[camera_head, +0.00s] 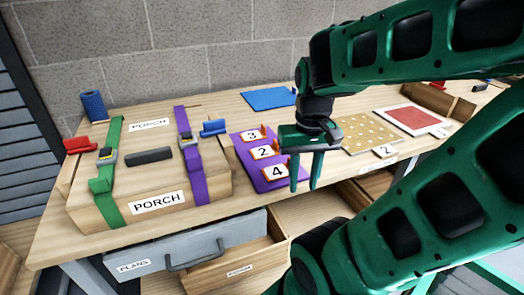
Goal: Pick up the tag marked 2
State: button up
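A white tag marked 2 (263,152) sits on a purple mat (243,147), between a tag marked 3 (251,136) and a tag marked 4 (277,171). Each has a small orange piece by it. A separate small tag marked 2 (387,152) lies at the front edge of the tan dotted panel. My gripper (304,187) points down with its two fingers apart and nothing visible between them. In the picture it is to the right of the tag marked 4, over the mat's right edge. Its height above the table is hard to tell.
A wooden box labelled PORCH (159,202) with green and purple straps stands left. A blue panel (268,98) lies behind, a red panel (411,120) right. A grey drawer (196,252) and a wooden drawer (240,269) stick out below the table's front edge.

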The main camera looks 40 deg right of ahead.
aim_at(266, 152)
jog(key=z, duration=0.8)
jog(key=k, duration=0.95)
jog(key=z, duration=0.35)
